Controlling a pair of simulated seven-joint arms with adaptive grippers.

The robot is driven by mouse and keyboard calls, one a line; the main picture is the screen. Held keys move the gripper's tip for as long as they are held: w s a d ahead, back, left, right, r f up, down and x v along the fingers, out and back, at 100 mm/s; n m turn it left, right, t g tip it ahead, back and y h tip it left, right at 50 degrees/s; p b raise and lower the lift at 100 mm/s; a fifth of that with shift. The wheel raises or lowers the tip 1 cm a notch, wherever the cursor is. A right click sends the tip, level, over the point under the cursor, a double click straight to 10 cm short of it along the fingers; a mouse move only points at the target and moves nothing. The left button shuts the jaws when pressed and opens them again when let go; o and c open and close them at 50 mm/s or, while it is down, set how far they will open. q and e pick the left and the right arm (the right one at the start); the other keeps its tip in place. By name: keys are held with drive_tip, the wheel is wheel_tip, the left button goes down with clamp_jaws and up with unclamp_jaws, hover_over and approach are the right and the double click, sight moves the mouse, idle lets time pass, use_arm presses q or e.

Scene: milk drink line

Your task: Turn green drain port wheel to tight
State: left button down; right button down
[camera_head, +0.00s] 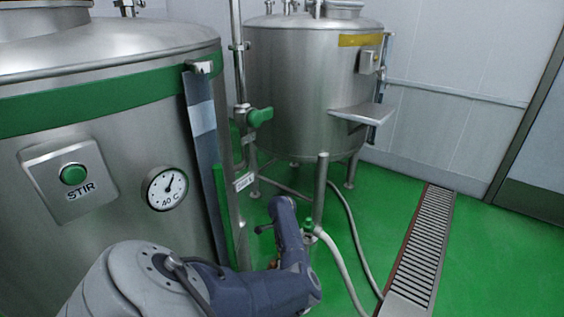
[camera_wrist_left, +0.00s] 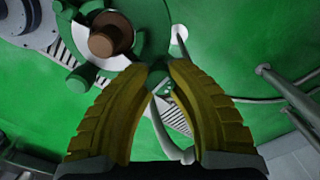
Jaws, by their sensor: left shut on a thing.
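The green drain port wheel (camera_wrist_left: 151,38) shows in the left wrist view at the upper left, with a brown round hub in its middle and stubby knobs on its rim. My left gripper (camera_wrist_left: 163,68) has two yellow ribbed fingers, with their tips close together at the lower right part of the wheel's rim. It is shut on the wheel; the exact contact is partly hidden by the fingertips. In the head view my left arm reaches down past the near tank, and neither its gripper nor the wheel can be made out. My right gripper is not in view.
A large steel tank (camera_head: 110,75) with a STIR button (camera_head: 74,174) and a dial (camera_head: 166,188) stands at the left. A second tank (camera_head: 300,90) stands behind. A pale hose (camera_head: 345,265) lies near a floor grate (camera_head: 418,250). Green floor is open at the right.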

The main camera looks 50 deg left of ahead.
use_arm(q)
drive_tip(key=m, duration=0.4)
drive_tip(key=shift+m, duration=0.3)
drive_tip(key=m, duration=0.4)
drive_tip(key=shift+m, duration=0.3)
drive_tip(key=m, duration=0.4)
drive_tip(key=shift+m, duration=2.8)
drive_tip(key=c, duration=1.1)
unclamp_jaws()
drive_tip(key=shift+o, duration=0.2)
